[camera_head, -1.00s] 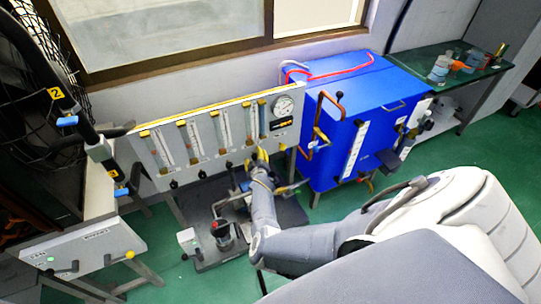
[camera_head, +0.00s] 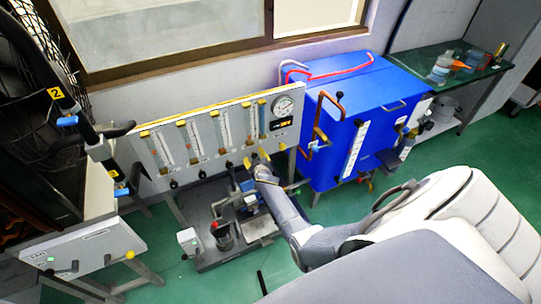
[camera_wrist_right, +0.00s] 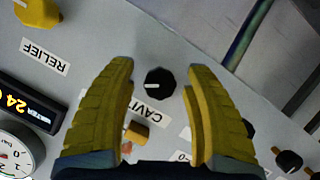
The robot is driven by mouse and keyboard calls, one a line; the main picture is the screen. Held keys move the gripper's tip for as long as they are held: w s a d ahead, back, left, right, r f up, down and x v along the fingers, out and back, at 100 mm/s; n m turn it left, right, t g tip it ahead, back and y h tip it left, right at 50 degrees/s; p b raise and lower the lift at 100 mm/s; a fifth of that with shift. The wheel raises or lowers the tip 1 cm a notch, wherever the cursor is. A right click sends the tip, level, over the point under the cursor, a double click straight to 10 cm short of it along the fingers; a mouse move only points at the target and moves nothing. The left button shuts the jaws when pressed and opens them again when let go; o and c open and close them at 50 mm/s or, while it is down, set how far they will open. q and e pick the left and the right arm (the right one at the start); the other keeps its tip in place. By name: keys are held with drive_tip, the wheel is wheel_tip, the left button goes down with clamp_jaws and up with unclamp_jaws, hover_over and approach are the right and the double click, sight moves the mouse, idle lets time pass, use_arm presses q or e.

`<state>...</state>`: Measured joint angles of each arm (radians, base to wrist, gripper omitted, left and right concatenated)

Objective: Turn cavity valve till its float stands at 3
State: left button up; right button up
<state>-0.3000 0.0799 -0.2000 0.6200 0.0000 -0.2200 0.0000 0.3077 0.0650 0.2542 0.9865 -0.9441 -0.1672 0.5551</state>
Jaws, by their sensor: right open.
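The cavity valve is a black knob with a white pointer line (camera_wrist_right: 160,83), on the grey panel above a partly hidden label reading "CAVI". My right gripper (camera_wrist_right: 160,100) is open, with one yellow finger on each side of the knob and a visible gap to both. I cannot tell whether the fingers reach the knob's depth. In the head view, my right gripper (camera_head: 257,158) is at the lower right edge of the meter panel (camera_head: 205,158) and hides the knob there. Several upright flow tubes stand on the panel; their floats are too small to read. My left gripper is not in view.
A dial gauge (camera_head: 284,106) and a small display (camera_head: 282,124) sit on the panel's right. A yellow knob (camera_wrist_right: 37,12) by a "RELIEF" label is near. A blue tank (camera_head: 375,100) with copper pipes stands to the right. Pump gear (camera_head: 222,230) lies below the panel.

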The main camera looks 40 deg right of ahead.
drive_tip(key=shift+d+m+y, duration=0.1)
drive_tip(key=shift+m+y, duration=0.3)
drive_tip(key=shift+m, duration=0.1)
drive_tip(key=v, duration=1.8)
drive_tip(key=s+a+f+n+g+y, duration=0.1)
drive_tip(key=s+f, duration=0.4)
drive_tip(key=f, duration=0.6)
drive_tip(key=s+a+f+n+g+y, duration=0.1)
drive_tip(key=s+a+f, duration=0.3)
drive_tip(key=f, duration=0.8)
drive_tip(key=shift+s+a+f+n+g+y, duration=0.2)
drive_tip(key=shift+s+n+g+y, duration=0.25)
drive_tip(key=shift+g, duration=0.45)
drive_tip(key=w+d+r+m+t+h, duration=0.1)
drive_tip(key=w+d+r+m+t, duration=0.15)
drive_tip(key=w+r, duration=0.65)
drive_tip(key=w+d+r+m+t+h, duration=0.1)
drive_tip(key=w+d+r+h, duration=0.15)
drive_tip(key=r, duration=1.15)
drive_tip(key=shift+y, duration=0.4)
drive_tip(key=x, duration=1.6)
drive_tip(key=shift+w+d+r, duration=0.15)
drive_tip(key=shift+d+r, duration=0.05)
drive_tip(key=shift+d, duration=0.3)
